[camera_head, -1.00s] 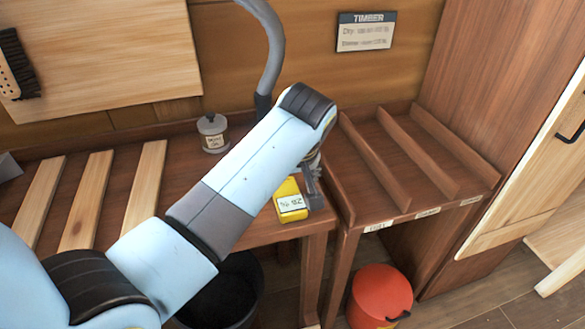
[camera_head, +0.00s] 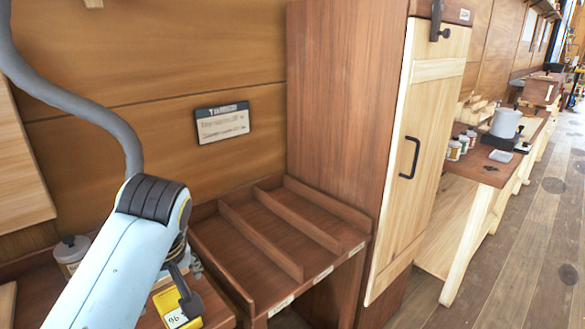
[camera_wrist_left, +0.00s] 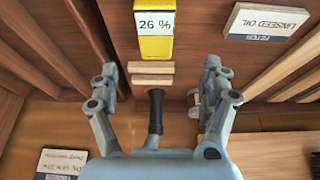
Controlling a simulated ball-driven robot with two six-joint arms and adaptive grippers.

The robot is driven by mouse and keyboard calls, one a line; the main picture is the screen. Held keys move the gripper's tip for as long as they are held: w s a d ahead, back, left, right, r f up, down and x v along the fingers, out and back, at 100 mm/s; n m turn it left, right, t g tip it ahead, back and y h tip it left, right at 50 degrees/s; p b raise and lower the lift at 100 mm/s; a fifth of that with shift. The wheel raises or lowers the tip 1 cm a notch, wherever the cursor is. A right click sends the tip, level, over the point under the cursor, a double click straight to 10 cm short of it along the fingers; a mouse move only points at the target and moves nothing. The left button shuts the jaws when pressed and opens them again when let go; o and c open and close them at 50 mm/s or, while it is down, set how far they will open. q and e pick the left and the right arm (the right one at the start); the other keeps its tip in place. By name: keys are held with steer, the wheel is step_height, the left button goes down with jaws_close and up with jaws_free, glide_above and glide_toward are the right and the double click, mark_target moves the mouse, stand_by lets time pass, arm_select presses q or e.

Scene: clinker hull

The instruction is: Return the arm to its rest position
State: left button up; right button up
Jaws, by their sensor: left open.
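My left arm (camera_head: 125,262) comes in from the lower left of the head view, reaching over the bench. Its gripper (camera_head: 187,290) is partly hidden by the wrist, near a yellow block-shaped item (camera_head: 178,312) with a white label. In the left wrist view my left gripper (camera_wrist_left: 163,78) has its fingers spread wide, with nothing held between them. The yellow item (camera_wrist_left: 153,46) lies beyond the fingertips, apart from them. My right gripper is in neither view.
A divided wooden rack (camera_head: 275,232) stands right of the arm, beside a tall cabinet (camera_head: 420,150). A lidded jar (camera_head: 70,252) sits left of the arm. Open floor (camera_head: 520,240) lies at right.

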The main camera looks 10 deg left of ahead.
arm_select(q)
steer(key=s+r+m+h, duration=0.25)
steer(key=s+m, duration=0.75)
steer(key=s, duration=1.2)
steer(key=s+a+f+b, duration=0.15)
steer(key=f+b, duration=0.35)
steer(key=f, duration=1.3)
steer(key=s+a+f+b, duration=0.15)
steer(key=f+b, duration=0.35)
steer(key=f, duration=1.4)
steer(key=s+a+f+g+b, duration=0.1)
steer(key=s+f+b, duration=0.5)
steer(key=s+f, duration=1.1)
step_height(320, 180, down, 4)
steer(key=shift+s+f+g, duration=0.25)
steer(key=shift+s+g, duration=0.1)
steer(key=shift+g, duration=0.15)
